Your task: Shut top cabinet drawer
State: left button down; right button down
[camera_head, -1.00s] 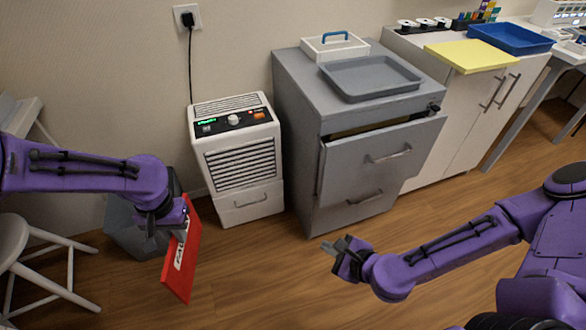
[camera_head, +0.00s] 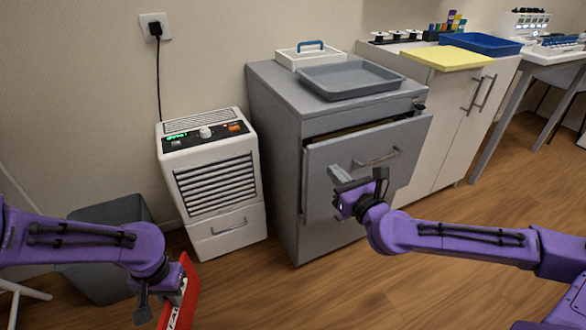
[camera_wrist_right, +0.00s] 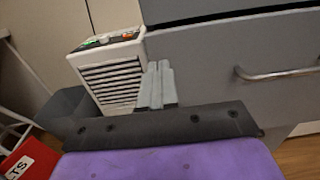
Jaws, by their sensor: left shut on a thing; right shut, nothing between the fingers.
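The top drawer (camera_head: 385,150) of the grey cabinet (camera_head: 277,150) stands partly open, with a dark gap above its front. Its bar handle (camera_head: 376,158) is on the front; in the right wrist view the handle (camera_wrist_right: 280,73) is at the right. My right gripper (camera_head: 336,174) is shut and empty, in front of the left part of the drawer front. In the right wrist view its fingers (camera_wrist_right: 158,84) are together near the drawer's left edge; I cannot tell whether they touch. My left gripper (camera_head: 172,296) is shut on a red sign (camera_head: 186,300) at the lower left.
A white dehumidifier-like unit (camera_head: 212,185) stands left of the cabinet. A grey bin (camera_head: 110,215) is behind my left arm. A grey tray (camera_head: 350,79) and a white box with a blue handle (camera_head: 311,56) sit on the cabinet. Wooden floor in front is clear.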

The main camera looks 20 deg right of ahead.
aim_at(317, 153)
jog(key=w, duration=0.6)
jog(key=shift+w+a+r+b, duration=0.1)
jog(key=shift+w+a+b, duration=0.2)
jog(key=shift+b, duration=0.1)
